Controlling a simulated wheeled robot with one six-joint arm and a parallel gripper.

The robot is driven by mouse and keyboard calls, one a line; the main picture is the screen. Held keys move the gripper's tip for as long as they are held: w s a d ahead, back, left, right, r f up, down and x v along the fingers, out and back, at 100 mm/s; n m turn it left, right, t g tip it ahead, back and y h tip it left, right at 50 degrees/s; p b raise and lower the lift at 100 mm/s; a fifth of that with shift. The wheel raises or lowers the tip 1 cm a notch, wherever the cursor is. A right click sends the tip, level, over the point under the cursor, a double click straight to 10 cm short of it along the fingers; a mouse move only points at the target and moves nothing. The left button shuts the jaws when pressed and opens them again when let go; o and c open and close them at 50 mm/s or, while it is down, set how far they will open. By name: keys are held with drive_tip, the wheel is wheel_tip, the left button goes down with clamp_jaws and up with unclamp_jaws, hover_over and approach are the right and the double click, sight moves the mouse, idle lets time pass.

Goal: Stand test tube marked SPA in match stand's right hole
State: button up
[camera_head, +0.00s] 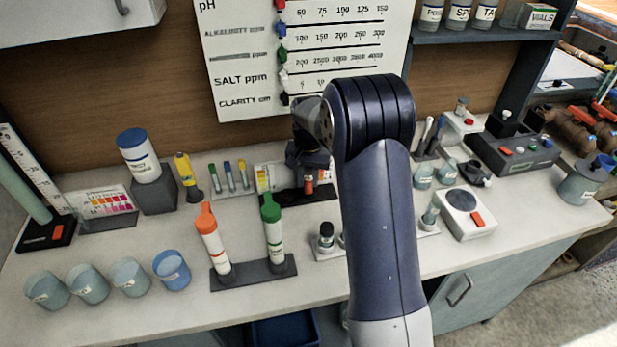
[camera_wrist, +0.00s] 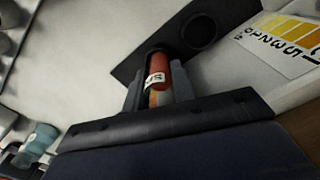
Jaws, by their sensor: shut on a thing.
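The match stand (camera_head: 284,197) is a low black block in front of a colour card. It also shows in the wrist view (camera_wrist: 232,12), with one empty round hole on the card's side. My gripper (camera_wrist: 158,85) is shut on a red test tube (camera_wrist: 161,72), which has a white label, only partly visible and not readable. The tube also shows in the head view (camera_head: 309,182), over the right part of the stand. Its far end meets a dark round area of the stand; I cannot tell how deep it sits. My arm hides part of the stand.
The colour card (camera_head: 263,177) is close behind the stand. Several coloured tubes (camera_head: 228,177) stand to the left. A rack with orange- and green-capped cylinders (camera_head: 255,274) is in front. A small bottle (camera_head: 326,236) stands near my arm. Bare counter lies left of the stand.

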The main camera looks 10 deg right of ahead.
drive_tip(key=shift+f, duration=0.2)
drive_tip(key=o, duration=1)
drive_tip(key=shift+o, duration=0.2)
wheel_tip(320, 180, up, 7)
drive_tip(key=p, duration=0.5)
drive_tip(key=shift+s+d+r, duration=0.1)
